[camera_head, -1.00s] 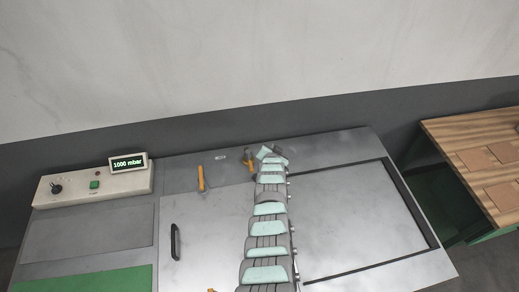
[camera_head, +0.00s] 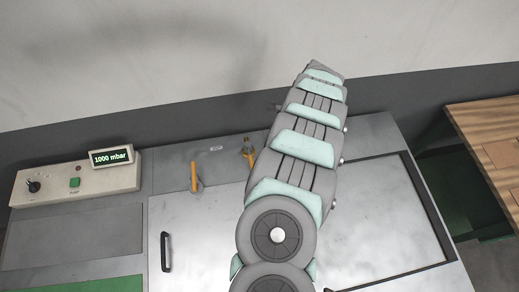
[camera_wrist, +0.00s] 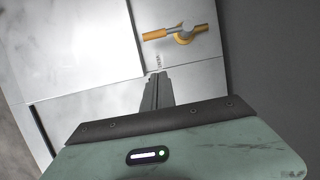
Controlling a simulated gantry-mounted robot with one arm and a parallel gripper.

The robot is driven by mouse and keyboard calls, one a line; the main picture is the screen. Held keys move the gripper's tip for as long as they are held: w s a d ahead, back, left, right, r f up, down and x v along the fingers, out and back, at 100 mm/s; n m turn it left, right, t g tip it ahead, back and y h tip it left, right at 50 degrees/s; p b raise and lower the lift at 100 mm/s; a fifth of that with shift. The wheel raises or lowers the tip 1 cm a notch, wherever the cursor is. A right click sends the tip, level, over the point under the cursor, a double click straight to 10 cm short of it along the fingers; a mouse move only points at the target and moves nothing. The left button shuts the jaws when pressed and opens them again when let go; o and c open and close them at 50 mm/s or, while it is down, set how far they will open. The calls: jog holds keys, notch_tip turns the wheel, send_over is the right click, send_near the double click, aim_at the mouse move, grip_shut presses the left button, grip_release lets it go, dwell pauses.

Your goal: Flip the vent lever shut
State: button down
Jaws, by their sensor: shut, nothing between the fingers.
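Two yellow-orange levers show on the grey machine top in the head view. The left lever (camera_head: 194,176) is long and points away from the camera. The right lever (camera_head: 248,150) sits at a small metal fitting near the back edge, beside my arm. The wrist view shows one yellow lever with a grey metal fitting (camera_wrist: 178,33) beyond my fingertips, near a small label. My gripper (camera_wrist: 156,78) is shut and empty, apart from that lever. In the head view my arm hides the gripper.
A control box (camera_head: 70,182) with a knob, green button and 1000 mbar display (camera_head: 111,157) stands at the left. A wooden table (camera_head: 490,135) is at the right. The wall rises close behind.

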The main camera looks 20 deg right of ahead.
aim_at(250, 157)
jog(key=shift+s, duration=0.15)
jog(key=x, duration=0.3)
jog(key=a+p+x, duration=0.1)
jog(key=x, duration=0.3)
jog(key=a+p+x, duration=0.1)
jog(key=x, duration=0.3)
jog(key=shift+w+a+r, duration=0.25)
jog(key=shift+a+r, duration=0.05)
jog(key=shift+w+a+f, duration=0.15)
jog(key=shift+a+f, duration=0.1)
jog(key=shift+a, duration=0.25)
jog(key=shift+a+m, duration=0.2)
jog(key=shift+m, duration=0.1)
